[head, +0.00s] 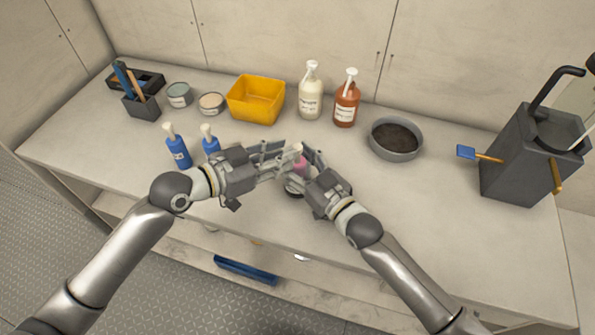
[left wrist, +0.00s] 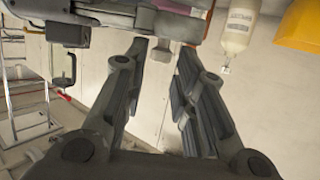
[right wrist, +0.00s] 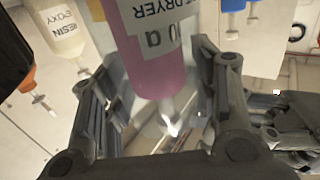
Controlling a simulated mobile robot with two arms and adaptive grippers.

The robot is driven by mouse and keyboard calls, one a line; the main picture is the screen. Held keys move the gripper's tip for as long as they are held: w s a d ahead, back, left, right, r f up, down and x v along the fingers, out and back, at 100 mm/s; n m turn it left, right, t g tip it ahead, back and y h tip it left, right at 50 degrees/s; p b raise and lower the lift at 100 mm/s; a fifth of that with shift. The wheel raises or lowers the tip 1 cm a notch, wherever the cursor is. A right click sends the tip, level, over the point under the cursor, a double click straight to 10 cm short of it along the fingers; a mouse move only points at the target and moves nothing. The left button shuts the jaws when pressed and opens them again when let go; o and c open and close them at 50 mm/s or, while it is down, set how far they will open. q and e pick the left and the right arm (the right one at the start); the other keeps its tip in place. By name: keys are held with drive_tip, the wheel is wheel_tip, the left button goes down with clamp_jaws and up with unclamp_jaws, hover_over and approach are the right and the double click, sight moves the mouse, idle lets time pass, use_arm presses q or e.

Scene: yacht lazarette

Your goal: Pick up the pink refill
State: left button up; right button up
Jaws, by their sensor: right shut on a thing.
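The pink refill (head: 299,165) is a bottle with a pale top, seen between my two grippers over the front middle of the counter. In the right wrist view the pink refill (right wrist: 158,50) shows a white label reading "DRYER" and sits between the right fingers. My right gripper (head: 305,170) is shut on it. Whether the left fingers touch the bottle cannot be told. The grippers partly hide the bottle in the head view.
Two blue bottles (head: 178,152) stand left of the grippers. A yellow bin (head: 256,99), a white pump bottle (head: 311,95), an orange-brown pump bottle (head: 346,102) and a grey bowl (head: 396,141) stand behind. A dark grey container (head: 522,160) is at right. The right front counter is clear.

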sight(297, 146)
use_arm(q)
drive_tip(key=shift+x, duration=2.75)
drive_tip(key=shift+w+a, duration=0.1)
clamp_jaws()
